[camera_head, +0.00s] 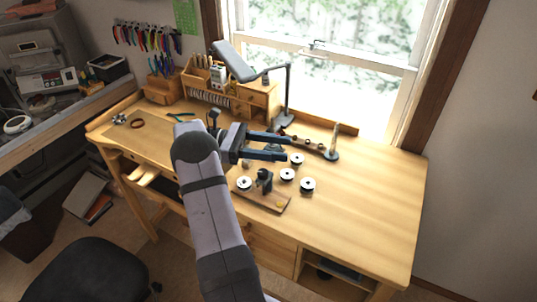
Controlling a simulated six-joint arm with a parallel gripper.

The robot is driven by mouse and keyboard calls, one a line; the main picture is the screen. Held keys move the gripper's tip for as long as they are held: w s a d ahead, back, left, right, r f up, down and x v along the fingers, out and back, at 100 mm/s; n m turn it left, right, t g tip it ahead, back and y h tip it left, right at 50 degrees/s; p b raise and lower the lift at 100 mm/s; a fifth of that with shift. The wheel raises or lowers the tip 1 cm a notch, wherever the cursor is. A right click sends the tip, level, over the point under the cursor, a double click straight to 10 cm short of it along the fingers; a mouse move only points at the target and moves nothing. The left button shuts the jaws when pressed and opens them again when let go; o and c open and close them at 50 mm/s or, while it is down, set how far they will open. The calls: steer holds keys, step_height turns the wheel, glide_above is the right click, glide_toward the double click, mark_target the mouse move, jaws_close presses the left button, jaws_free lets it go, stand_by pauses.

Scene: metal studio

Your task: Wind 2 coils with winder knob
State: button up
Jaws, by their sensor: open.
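A winder on a small wooden base board (262,197) stands on the workbench, just below my gripper in the picture. A dark upright part (264,179) rises from the board. A small yellowish piece (281,204), perhaps the knob, is at the board's right end; it is too small to be sure. A white-and-black spool (244,184) is at the board's left end. Other similar spools stand to the right: one (287,175), another (308,186) and one farther back (296,159). My gripper (288,147) is open and empty above the bench, its fingers pointing right.
A wooden bench (375,200) has clear room at its right. A desk lamp (285,98) and wooden tool organiser (259,96) stand at the back. Pliers (181,115) lie at left.

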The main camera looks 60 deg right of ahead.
mark_target(263, 175)
steer(key=w+d+n+t+h+b, duration=0.5)
steer(key=w+d+n+t+h, duration=0.65)
steer(key=w+d+n, duration=0.5)
steer(key=w+d+f+n+t+y, duration=0.2)
steer(key=w+f+n+t+y, duration=0.15)
steer(key=n+t, duration=0.45)
steer(key=w+d+f+n+t+y, duration=0.2)
steer(key=w+d+f+n+t, duration=0.15)
steer(key=n, duration=0.85)
steer(key=a+f+n+t+y, duration=0.2)
steer(key=a+n+t+y, duration=0.2)
steer(key=a+n+y, duration=0.65)
steer(key=s+a+r+n+t+y+b, duration=0.1)
steer(key=s+a+r+n+y, duration=0.15)
steer(key=a+n, duration=0.45)
steer(key=s+a+r+n+t+y, duration=0.1)
steer(key=s+a+n+y, duration=0.1)
steer(key=s+a+n, duration=0.45)
steer(key=shift+s+d+f+n+t+y+b, duration=0.25)
steer(key=shift+s+f+n+t+b, duration=0.55)
steer(key=shift+s+n, duration=1.2)
steer(key=shift+s+f+n+t+y+b, duration=0.45)
steer(key=shift+s+n+t, duration=0.55)
steer(key=shift+s+n, duration=0.95)
steer(key=shift+s+d+f+n+t+y+b, duration=0.2)
steer(key=shift+s+f+n+t+b, duration=0.55)
steer(key=shift+s+n, duration=1.25)
steer(key=shift+m, duration=0.3)
steer(key=shift+p+x, duration=1.55)
steer(key=shift+x, duration=1.15)
